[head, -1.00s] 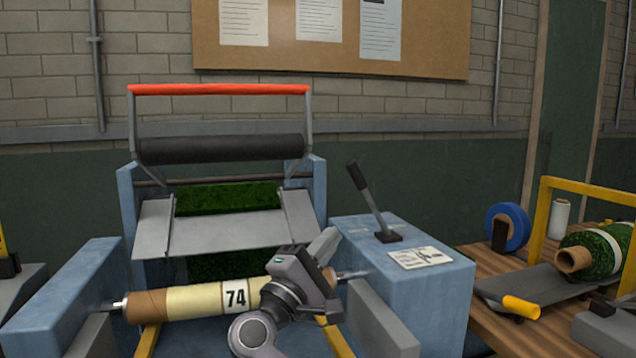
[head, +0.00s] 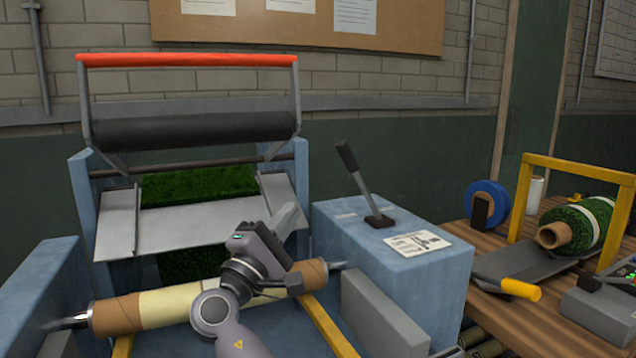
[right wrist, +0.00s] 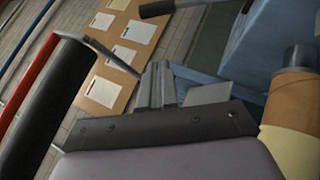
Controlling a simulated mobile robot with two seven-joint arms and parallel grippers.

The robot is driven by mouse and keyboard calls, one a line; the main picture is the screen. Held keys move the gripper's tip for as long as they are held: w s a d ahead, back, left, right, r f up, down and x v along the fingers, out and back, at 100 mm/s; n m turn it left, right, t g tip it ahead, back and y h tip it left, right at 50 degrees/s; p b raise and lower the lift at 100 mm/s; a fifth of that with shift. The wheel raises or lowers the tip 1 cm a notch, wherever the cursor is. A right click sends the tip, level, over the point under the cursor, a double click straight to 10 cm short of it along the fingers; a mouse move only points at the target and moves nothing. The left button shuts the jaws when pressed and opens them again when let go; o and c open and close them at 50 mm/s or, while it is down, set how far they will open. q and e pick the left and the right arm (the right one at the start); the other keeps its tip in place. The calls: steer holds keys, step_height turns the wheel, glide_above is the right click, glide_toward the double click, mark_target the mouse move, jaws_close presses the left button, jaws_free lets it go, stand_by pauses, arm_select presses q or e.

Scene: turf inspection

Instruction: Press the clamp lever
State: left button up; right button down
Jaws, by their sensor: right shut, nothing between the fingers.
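The clamp lever (head: 352,172) is a grey rod with a black grip. It stands tilted up to the left on top of a blue housing (head: 365,290) with a white label. My right gripper (head: 288,214) is shut and empty. It is left of the lever and apart from it, above the right end of the roll core, pointing up and away. In the right wrist view its shut fingers (right wrist: 160,86) point up the picture. A black grip on a grey rod (right wrist: 156,8) at that view's top edge looks like the lever. My left gripper is not in view.
A cardboard and cream roll (head: 160,307) lies on a spindle below my right arm. A red-topped frame (head: 185,60) with a black roller (head: 195,130) stands behind. A wooden bench (head: 455,238) at right holds a turf roll (head: 585,222) and a yellow frame. Space above the housing is clear.

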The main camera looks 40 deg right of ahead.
mark_target(361, 181)
arm_select(q)
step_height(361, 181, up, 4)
steer(key=p, duration=0.4)
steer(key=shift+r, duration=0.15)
arm_select(e)
steer(key=s+x, duration=0.2)
steer(key=x, duration=1)
steer(key=shift+s+d+r, duration=0.2)
steer(key=shift+d+r, duration=0.3)
steer(key=shift+d, duration=0.1)
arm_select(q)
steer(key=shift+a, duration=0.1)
arm_select(e)
steer(key=shift+d+r, duration=0.1)
